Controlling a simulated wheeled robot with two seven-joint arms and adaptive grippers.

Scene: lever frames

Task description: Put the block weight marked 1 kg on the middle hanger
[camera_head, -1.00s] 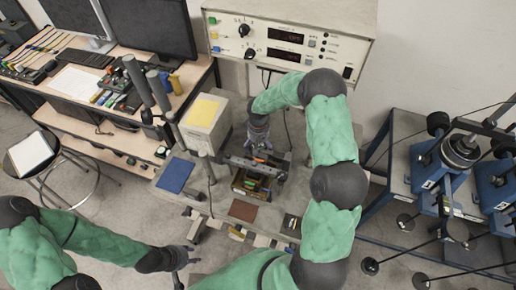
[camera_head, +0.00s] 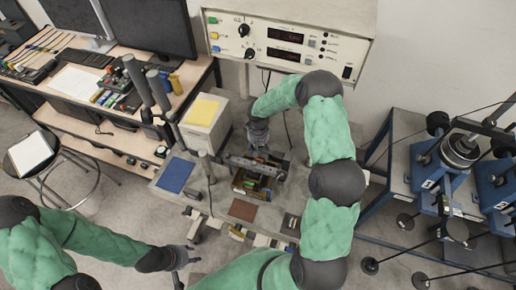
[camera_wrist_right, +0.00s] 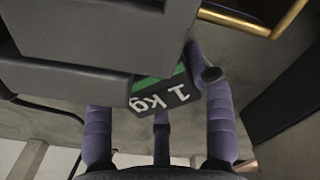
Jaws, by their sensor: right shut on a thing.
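A dark block weight (camera_wrist_right: 162,98) with a white "1 kg" label and a green face shows in the right wrist view. My right gripper (camera_wrist_right: 165,100), with purple fingers, is shut on it. In the head view my right gripper (camera_head: 260,148) is just behind the grey metal beam (camera_head: 252,166) on the bench, and the block is too small to make out. The middle hanger cannot be told apart there; the beam and gripper crowd that spot. My left gripper (camera_head: 186,260) is low at left, away from the beam, with its fingers apart and empty.
A small open box (camera_head: 237,184) with coloured pieces sits just in front of the beam. A blue mat (camera_head: 175,175) and a brown mat (camera_head: 243,210) lie on the bench. A beige box with a yellow top (camera_head: 202,111) stands left of my right gripper.

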